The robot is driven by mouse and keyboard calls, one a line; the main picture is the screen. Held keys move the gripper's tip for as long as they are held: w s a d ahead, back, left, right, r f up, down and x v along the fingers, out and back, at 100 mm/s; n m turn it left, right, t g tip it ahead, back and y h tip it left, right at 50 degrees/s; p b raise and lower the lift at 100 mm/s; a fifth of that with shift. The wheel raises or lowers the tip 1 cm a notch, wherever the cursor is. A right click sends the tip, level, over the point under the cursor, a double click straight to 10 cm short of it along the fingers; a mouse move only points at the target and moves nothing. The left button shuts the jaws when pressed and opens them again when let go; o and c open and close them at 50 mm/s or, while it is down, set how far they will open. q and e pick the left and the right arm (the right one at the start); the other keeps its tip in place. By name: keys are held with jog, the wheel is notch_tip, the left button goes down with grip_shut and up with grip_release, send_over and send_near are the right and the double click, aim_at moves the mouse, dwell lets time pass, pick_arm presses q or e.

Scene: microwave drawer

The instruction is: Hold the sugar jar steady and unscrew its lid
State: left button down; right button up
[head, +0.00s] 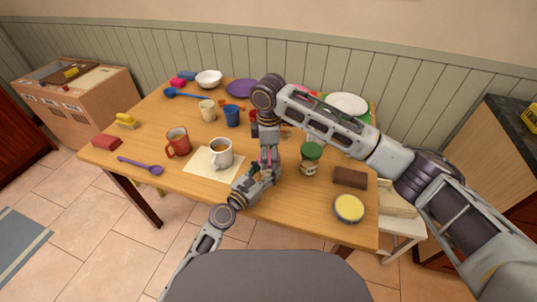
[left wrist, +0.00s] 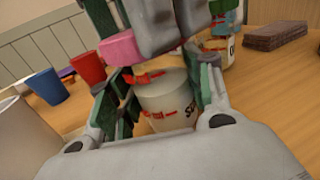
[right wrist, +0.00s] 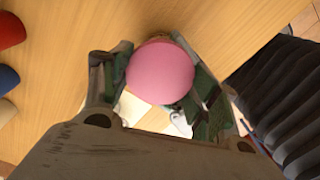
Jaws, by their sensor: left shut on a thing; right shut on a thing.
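The sugar jar (left wrist: 165,105) is a pale cylinder with red print in the left wrist view. My left gripper (head: 260,176) is shut around its body; in the head view the grippers mostly hide the jar. The round pink lid (right wrist: 160,72) is between the fingers of my right gripper (right wrist: 160,85), which is shut on it. My right gripper (head: 269,158) points down above the left one. In the left wrist view the lid (left wrist: 120,48) shows above the jar and off to its left, and the jar's pale top is visible, so the lid looks apart from it.
A green-lidded jar (head: 310,157), a brown block (head: 350,178) and a yellow-topped tub (head: 348,208) stand right of the grippers. A white mug (head: 221,154) on a paper sheet (head: 203,165) stands close on the left. A blue cup (head: 232,116) and red mug (head: 178,142) are farther left.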

jog(key=n, duration=0.4)
jog(key=shift+d+n, duration=0.1)
jog(key=shift+n, duration=0.3)
jog(key=n, duration=0.4)
jog(key=shift+n, duration=0.3)
jog(key=n, duration=0.4)
jog(key=shift+n, duration=0.3)
jog(key=n, duration=0.4)
jog(key=shift+n, duration=0.3)
jog(key=shift+r, duration=1.2)
dwell(0.3)
jog(key=shift+r, duration=1.95)
pick_arm(q)
jog(key=c, duration=0.6)
grip_release()
jog(key=shift+o, duration=0.2)
jog(key=shift+s+a, duration=0.1)
